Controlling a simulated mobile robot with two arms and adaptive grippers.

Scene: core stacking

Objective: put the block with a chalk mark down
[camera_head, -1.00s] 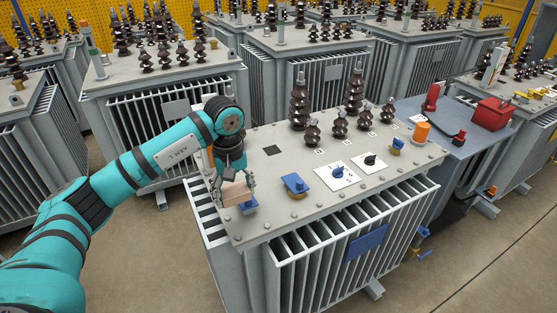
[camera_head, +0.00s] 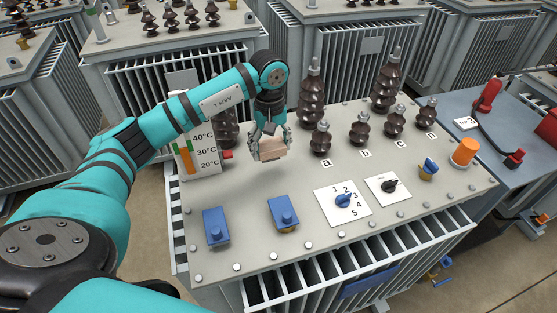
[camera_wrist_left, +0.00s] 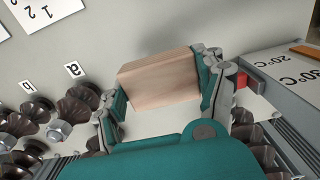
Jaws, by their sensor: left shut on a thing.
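My left gripper (camera_head: 270,147) is shut on a pale wooden block (camera_head: 273,150). It holds the block over the grey transformer top, in front of the dark insulators. In the left wrist view the block (camera_wrist_left: 160,80) sits between the two fingers (camera_wrist_left: 162,88), its plain faces showing. I see no chalk mark on the visible faces. Whether the block touches the plate is hard to tell, but it looks a little above it. My right gripper is not in view.
The transformer top (camera_head: 250,245) has free room in front of the block. Blue parts (camera_head: 215,227) (camera_head: 284,213) and a numbered dial (camera_head: 343,200) stand nearer the front. Ribbed insulators (camera_head: 320,138) stand right, a temperature gauge (camera_head: 197,150) left.

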